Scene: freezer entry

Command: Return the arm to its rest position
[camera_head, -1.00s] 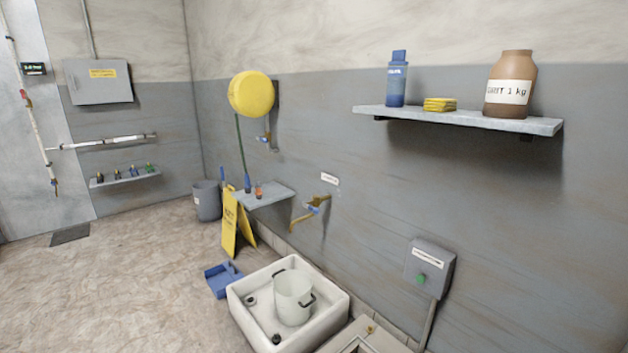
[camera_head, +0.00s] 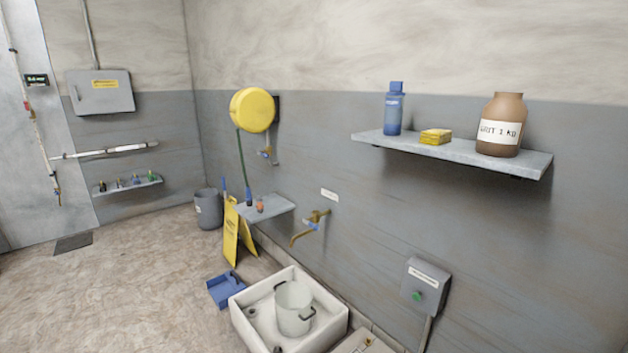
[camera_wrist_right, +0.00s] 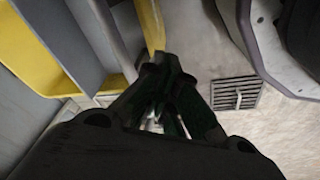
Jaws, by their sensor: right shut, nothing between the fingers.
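My right gripper (camera_wrist_right: 160,88) shows in the right wrist view. Its dark fingers are together with nothing between them. It hangs above a pale floor, apart from the things around it. Neither of my arms shows in the head view, and my left gripper is in no view.
In the head view a white basin (camera_head: 246,327) holds a white bucket (camera_head: 293,308). A wall shelf (camera_head: 455,152) carries a blue bottle, a yellow stack and a brown jar. A yellow sign (camera_head: 230,232) stands near a grey bin (camera_head: 208,208). Floor on the left is clear. A floor grate (camera_wrist_right: 235,94) shows below.

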